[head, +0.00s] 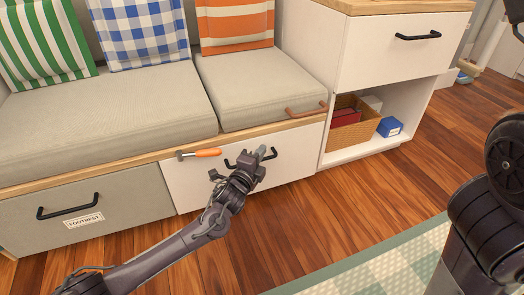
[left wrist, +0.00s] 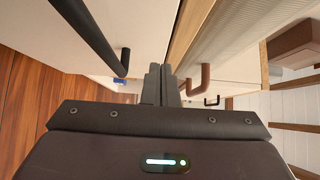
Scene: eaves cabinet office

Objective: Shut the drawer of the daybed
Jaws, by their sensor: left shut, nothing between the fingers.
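The daybed (head: 100,118) has a grey cushioned seat above a wooden rail. Its white drawer front (head: 290,160) with a black bar handle (head: 271,153) is below the right part of the seat. It looks close to the rail; I cannot tell if a small gap remains. My left gripper (head: 262,152) is shut and empty in front of this drawer, overlapping the handle in the head view. In the left wrist view, the shut fingers (left wrist: 167,72) point between the black handle (left wrist: 122,62) and the wooden rail (left wrist: 195,30). My right gripper is out of view.
An orange-handled hammer (head: 199,153) lies along the rail by the drawer's upper left. A grey panel (head: 80,215) labelled FOOTREST is left of the drawer. A brown handle (head: 305,111) is above it. A white cabinet (head: 365,65) stands right. The wooden floor (head: 330,205) in front is clear.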

